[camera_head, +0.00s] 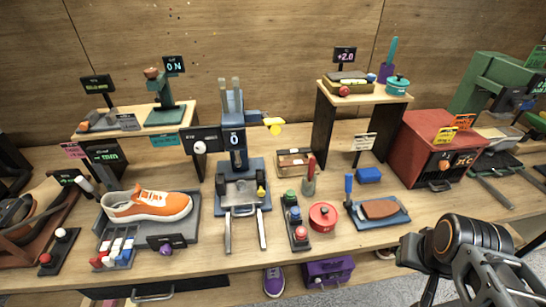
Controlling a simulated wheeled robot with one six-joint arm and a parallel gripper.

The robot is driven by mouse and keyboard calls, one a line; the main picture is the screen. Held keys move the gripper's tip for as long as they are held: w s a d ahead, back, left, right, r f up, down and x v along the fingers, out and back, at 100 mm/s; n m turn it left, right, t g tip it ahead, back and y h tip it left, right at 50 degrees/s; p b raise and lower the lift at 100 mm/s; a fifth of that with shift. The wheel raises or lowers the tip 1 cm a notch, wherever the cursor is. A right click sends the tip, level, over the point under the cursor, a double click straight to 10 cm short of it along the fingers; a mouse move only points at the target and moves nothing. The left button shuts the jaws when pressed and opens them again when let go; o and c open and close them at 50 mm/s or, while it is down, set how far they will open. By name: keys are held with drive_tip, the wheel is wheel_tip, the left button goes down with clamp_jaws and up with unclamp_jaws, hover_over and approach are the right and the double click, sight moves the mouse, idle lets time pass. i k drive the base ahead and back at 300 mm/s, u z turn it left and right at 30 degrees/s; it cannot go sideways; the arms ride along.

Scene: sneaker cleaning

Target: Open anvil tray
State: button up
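A blue press-like machine (231,125) stands upright in the middle of the table, with a display reading 0 at its front. At its base is a blue-grey tray (240,190), which I take to be the anvil tray. A silver handle (241,211) sits at its front, and two pale rails stick out toward the table's front edge. How far the tray is drawn out is unclear. My gripper (497,283) is at the bottom right, well away from the tray and cut off by the picture's edge. Its fingertips do not show clearly.
An orange sneaker (148,205) lies on a grey tray left of the machine. A button panel (295,222), a red round tin (323,215) and a brush on a blue tray (380,209) stand to the right. A red box machine (437,150) is farther right.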

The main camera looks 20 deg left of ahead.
sight(241, 193)
drive_tip(key=u, duration=0.5)
drive_tip(key=i, duration=0.5)
drive_tip(key=u, duration=1.55)
drive_tip(key=k, duration=0.4)
drive_tip(key=z, duration=0.55)
